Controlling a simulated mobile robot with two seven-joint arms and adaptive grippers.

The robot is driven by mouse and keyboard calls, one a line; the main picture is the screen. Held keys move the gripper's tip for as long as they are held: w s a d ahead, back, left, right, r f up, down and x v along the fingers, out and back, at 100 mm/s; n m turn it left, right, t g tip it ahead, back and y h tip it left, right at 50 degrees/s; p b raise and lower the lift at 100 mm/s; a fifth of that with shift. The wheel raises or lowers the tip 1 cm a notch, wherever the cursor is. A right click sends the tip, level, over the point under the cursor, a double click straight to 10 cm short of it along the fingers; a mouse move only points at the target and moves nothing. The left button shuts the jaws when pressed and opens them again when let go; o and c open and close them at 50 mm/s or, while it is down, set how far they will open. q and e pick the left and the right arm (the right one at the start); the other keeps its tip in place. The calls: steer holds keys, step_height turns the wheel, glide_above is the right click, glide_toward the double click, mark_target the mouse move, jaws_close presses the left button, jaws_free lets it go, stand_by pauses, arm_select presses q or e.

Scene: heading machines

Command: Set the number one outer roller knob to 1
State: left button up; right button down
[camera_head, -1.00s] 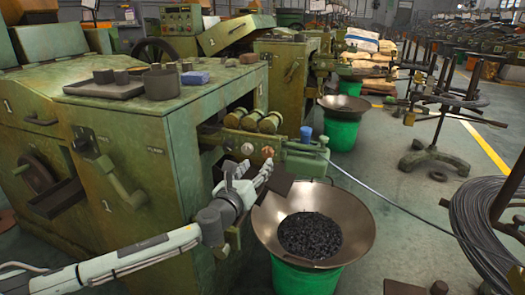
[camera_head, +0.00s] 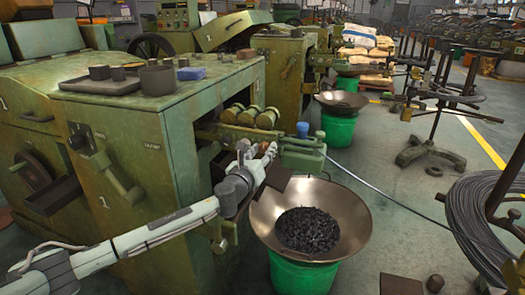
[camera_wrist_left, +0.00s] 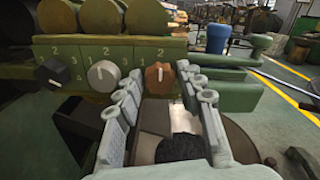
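A green panel with three knobs shows in the left wrist view: a black knob (camera_wrist_left: 53,73), a grey knob (camera_wrist_left: 103,75) and an orange-brown knob (camera_wrist_left: 159,76). Numbers are painted around the knobs. The orange-brown knob's pointer looks roughly upright, near the 2; I cannot read the other settings surely. No label shows which knob is number one outer roller. My left gripper (camera_wrist_left: 163,88) is open and empty in front of the panel, its fingers spread either side of the orange-brown knob, apart from it. In the head view my left gripper (camera_head: 260,150) hides the knobs. My right gripper is out of view.
Three brass-coloured rollers (camera_head: 249,116) sit above the panel. A blue cap (camera_head: 302,130) stands to its right. A wide bowl of dark pieces (camera_head: 347,207) sits on a green bucket below my gripper. The green machine body (camera_head: 140,145) stands to the left.

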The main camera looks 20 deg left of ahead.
arm_select(q)
jaws_close()
steer(key=shift+n, duration=0.3)
steer(key=n, duration=1.1)
steer(key=shift+a, duration=0.15)
stand_by(0.3)
steer(key=shift+o, duration=2.1)
jaws_free()
steer(key=shift+s+f, duration=0.1)
